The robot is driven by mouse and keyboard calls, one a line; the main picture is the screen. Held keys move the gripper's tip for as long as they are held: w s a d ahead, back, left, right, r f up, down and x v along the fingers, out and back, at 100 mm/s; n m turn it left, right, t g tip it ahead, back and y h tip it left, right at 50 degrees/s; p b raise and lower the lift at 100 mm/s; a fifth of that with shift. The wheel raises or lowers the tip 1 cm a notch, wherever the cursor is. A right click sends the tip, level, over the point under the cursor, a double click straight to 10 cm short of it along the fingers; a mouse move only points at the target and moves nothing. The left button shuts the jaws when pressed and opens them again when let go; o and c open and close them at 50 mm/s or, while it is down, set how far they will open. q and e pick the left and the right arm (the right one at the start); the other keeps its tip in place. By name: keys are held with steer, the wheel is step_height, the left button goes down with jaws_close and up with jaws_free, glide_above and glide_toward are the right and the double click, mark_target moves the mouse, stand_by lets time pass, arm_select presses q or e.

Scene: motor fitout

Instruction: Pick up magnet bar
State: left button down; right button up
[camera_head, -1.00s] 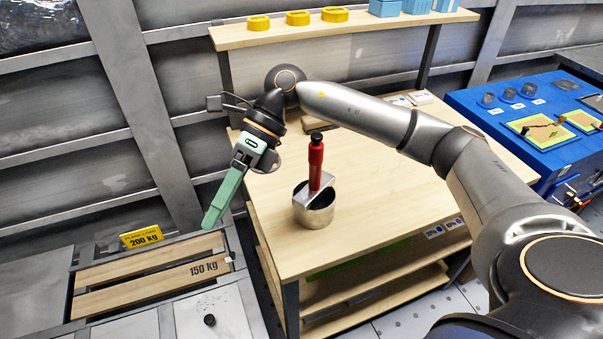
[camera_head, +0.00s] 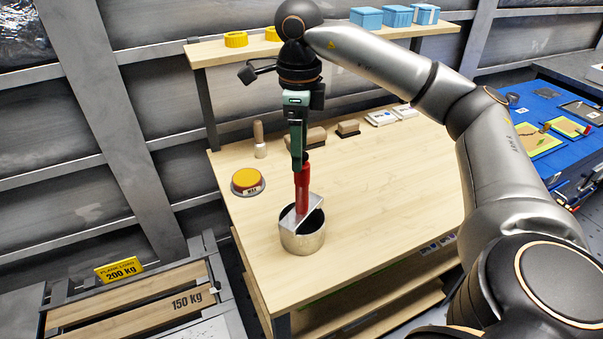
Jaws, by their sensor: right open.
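The magnet bar (camera_head: 302,193) has a red upright handle and stands at the silver metal cup (camera_head: 303,239) on the wooden bench. A flat metal plate (camera_head: 296,214) sits at its lower end, tilted across the cup's mouth. My right gripper (camera_head: 298,164) points down over the top of the red handle with its green fingers. It is open. The fingers hide the handle's black top, and I cannot tell whether they touch it. My left gripper is out of view.
On the bench (camera_head: 390,195) are a yellow-topped tin (camera_head: 246,181), a wooden-handled tool (camera_head: 259,140) and small blocks (camera_head: 348,128) at the back. A shelf (camera_head: 350,38) above holds yellow rings and blue boxes. The bench right of the cup is clear.

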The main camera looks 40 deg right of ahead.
mark_target(302, 172)
steer(key=shift+s+f, duration=0.2)
steer(key=shift+f, duration=1.35)
steer(key=shift+s+f, duration=0.15)
steer(key=shift+f, duration=1.35)
steer(key=shift+c, duration=0.3)
jaws_close()
steer(key=shift+r, duration=0.1)
